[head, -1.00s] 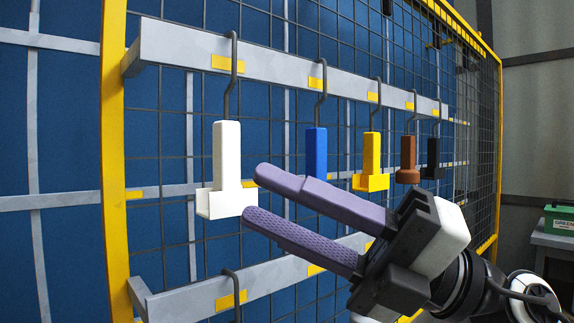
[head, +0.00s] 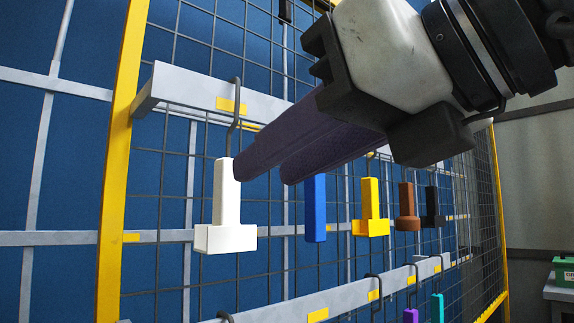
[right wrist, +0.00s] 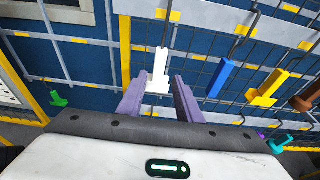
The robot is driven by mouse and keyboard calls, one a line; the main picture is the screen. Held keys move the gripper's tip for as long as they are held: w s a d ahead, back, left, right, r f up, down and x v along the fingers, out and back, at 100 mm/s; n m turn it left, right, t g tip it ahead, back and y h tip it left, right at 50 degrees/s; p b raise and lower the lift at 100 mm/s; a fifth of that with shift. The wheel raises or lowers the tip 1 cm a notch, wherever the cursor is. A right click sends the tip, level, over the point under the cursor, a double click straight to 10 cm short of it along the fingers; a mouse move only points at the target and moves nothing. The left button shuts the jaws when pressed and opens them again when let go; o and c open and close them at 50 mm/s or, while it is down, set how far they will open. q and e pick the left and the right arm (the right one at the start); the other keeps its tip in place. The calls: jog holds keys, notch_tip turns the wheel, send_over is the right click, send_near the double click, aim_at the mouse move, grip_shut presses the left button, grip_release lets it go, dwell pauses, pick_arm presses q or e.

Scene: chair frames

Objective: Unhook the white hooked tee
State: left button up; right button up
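The white hooked tee (head: 225,210) hangs upright by a dark wire hook from the upper grey rail (head: 200,92), at the left of the row in the head view. My right gripper (head: 262,174) is open and empty, with its purple fingers reaching down and left. The fingertips appear just right of the tee's upper stem. In the right wrist view the white tee (right wrist: 160,68) shows between and ahead of the two spread fingers. Whether a finger touches it cannot be told. The rail behind the gripper is partly hidden. My left gripper is not in view.
Blue (head: 316,210), yellow (head: 371,205), brown (head: 406,203) and black (head: 432,205) hanging pieces stand in a row to the right. A lower rail (head: 335,300) holds purple (head: 411,315) and teal (head: 437,308) pieces. A yellow post (head: 122,160) is at left.

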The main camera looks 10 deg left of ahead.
aim_at(232, 191)
jog(key=p+x, duration=0.2)
jog(key=x, duration=0.5)
jog(key=shift+a, duration=0.15)
jog(key=shift+w+a+f, duration=0.1)
jog(key=shift+w+a, duration=0.05)
jog(key=shift+w, duration=0.05)
jog(key=shift+c, duration=0.9)
grip_shut()
jog(key=shift+r+p, duration=0.8)
jog(key=shift+r, duration=0.45)
jog(key=shift+s, duration=0.15)
jog(key=shift+s+d+b, duration=0.4)
jog(key=shift+d+b, duration=0.2)
jog(key=shift+s+d+b, duration=0.4)
jog(key=shift+d+b, duration=0.15)
jog(key=shift+d, duration=0.05)
